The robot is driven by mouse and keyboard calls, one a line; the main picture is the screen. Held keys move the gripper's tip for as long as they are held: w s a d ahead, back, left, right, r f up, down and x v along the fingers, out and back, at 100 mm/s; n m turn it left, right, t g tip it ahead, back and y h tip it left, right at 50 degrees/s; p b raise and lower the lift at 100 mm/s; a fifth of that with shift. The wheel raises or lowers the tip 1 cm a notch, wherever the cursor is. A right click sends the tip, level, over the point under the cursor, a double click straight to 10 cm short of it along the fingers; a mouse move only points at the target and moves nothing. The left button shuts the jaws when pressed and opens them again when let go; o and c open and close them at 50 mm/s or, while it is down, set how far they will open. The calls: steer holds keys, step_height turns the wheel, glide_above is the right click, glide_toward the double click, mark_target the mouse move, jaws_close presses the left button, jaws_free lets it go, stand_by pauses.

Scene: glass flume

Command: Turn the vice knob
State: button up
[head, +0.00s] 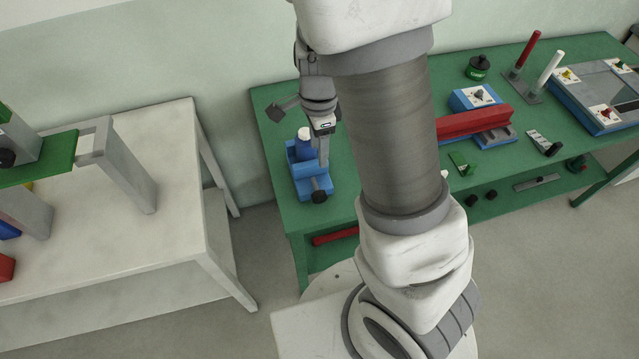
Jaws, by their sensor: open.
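A blue vice (308,181) stands on the left end of the green bench. Its black knob (319,197) is on its front side, facing the near edge. A blue piece with a white top (304,146) stands upright at the vice; I cannot tell whether it is clamped. My gripper (323,164) points down over the right side of the vice, behind and above the knob. It is open, and its fingertips are small and partly hidden, so I cannot tell whether they touch anything. No object shows in its jaws.
My arm hides the middle of the green bench (375,90). To the right are a red bar (470,124), red and white posts (548,68) and a blue panel box (590,100). A white table (110,265) stands at left, with a floor gap between.

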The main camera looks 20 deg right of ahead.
mark_target(320, 193)
step_height(320, 193, down, 17)
steer(key=b, duration=0.2)
steer(key=shift+d+f+b, duration=0.1)
steer(key=shift+f+b, duration=0.1)
steer(key=shift+b, duration=0.1)
jaws_close()
stand_by(0.4)
